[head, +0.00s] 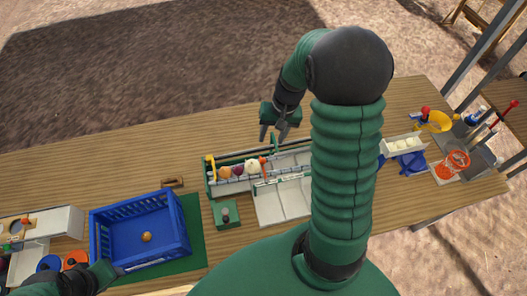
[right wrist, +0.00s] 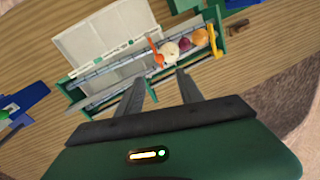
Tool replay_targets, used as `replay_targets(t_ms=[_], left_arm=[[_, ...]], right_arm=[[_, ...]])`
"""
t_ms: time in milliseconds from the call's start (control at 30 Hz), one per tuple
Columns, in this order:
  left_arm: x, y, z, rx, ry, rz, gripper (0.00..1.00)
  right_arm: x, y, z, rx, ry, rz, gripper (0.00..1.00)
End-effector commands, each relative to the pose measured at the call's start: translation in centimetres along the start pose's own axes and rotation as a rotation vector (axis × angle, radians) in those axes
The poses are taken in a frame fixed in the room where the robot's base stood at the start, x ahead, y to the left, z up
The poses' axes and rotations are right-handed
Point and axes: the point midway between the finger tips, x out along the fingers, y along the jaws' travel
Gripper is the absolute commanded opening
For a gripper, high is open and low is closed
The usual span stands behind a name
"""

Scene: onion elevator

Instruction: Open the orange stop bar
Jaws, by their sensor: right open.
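The orange stop bar (right wrist: 157,52) stands across the onion channel beside a white onion (right wrist: 169,51); in the head view it is a small orange spot (head: 262,160). A purple onion (right wrist: 184,45) and a yellow-brown onion (right wrist: 200,38) lie in line behind the white one, toward a yellow bar (right wrist: 215,40). My right gripper (head: 273,134) is open and empty, above the far side of the elevator; its fingers (right wrist: 158,80) point toward the channel, apart from the bar. My left gripper (head: 120,268) is by the blue crate's near left corner; its jaws are unclear.
The blue crate (head: 183,222) holds one onion (head: 146,237) and stands on a green mat (head: 193,215). A green box with a knob (head: 225,214) sits before the elevator. White panels (head: 280,203) lie beside the channel. Bowls and utensils crowd the right end. The table's back left is clear.

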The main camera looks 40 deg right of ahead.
Motion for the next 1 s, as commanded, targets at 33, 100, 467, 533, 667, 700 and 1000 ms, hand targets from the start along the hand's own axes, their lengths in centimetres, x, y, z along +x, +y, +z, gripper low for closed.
replay_targets(t_ms=[33, 100, 467, 533, 667, 700, 1000], left_arm=[[-0.3, 0.0, -0.1, 0.000, 0.000, 0.000, 0.36], [-0.6, 0.0, -0.1, 0.000, 0.000, 0.000, 0.36], [-1.8, 0.0, -0.5, 0.000, 0.001, 0.000, 0.36], [-1.9, 0.0, -0.5, 0.000, 0.001, 0.000, 0.36], [-2.0, 0.0, -0.5, 0.000, 0.001, 0.000, 0.36], [-2.0, 0.0, -0.5, 0.000, 0.001, 0.000, 0.36], [-2.0, 0.0, -0.5, 0.000, 0.001, 0.000, 0.36]], right_arm=[[1.3, 0.1, 0.0, 0.001, -0.009, 0.001, 0.44], [3.2, 0.2, -0.1, 0.003, -0.011, 0.001, 0.44], [12.1, 0.4, -0.5, 0.002, -0.009, -0.002, 0.44], [13.1, 0.3, -0.4, -0.001, -0.007, -0.002, 0.44], [14.1, 0.3, -0.4, 0.000, -0.004, -0.002, 0.44], [14.2, 0.2, -0.3, 0.000, -0.003, -0.001, 0.44], [14.3, 0.2, -0.4, -0.002, -0.004, -0.001, 0.32]])
